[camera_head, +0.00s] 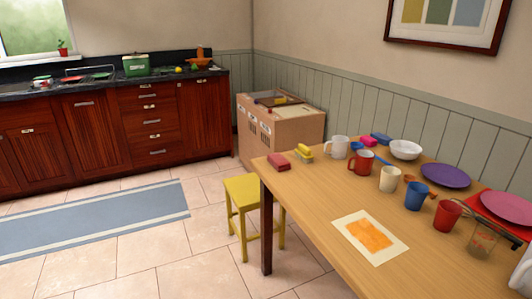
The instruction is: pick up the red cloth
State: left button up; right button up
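A small red folded-looking block (278,161) lies on the near left end of the wooden table (330,195), close to its corner. It may be the red cloth; at this size I cannot tell cloth from sponge. A flat red sheet or tray (474,202) lies at the right, partly hidden under a pink plate (509,206); its material is unclear.
Yellow blocks (304,152) sit beside the red block. Mugs and cups, including a red mug (362,161), fill the table's far side. An orange-and-cream mat (370,236) lies near the front. A yellow stool (246,190) stands at the table's left end.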

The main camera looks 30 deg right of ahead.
aim_at(278, 161)
jog(key=i, duration=2.85)
jog(key=i+z, duration=0.15)
jog(key=z, duration=0.2)
jog(key=i+j+z, duration=0.1)
jog(key=z, duration=0.25)
jog(key=i+j+z, duration=0.1)
jog(key=i+z, duration=0.25)
jog(key=k+z, duration=0.1)
jog(key=z, duration=1.45)
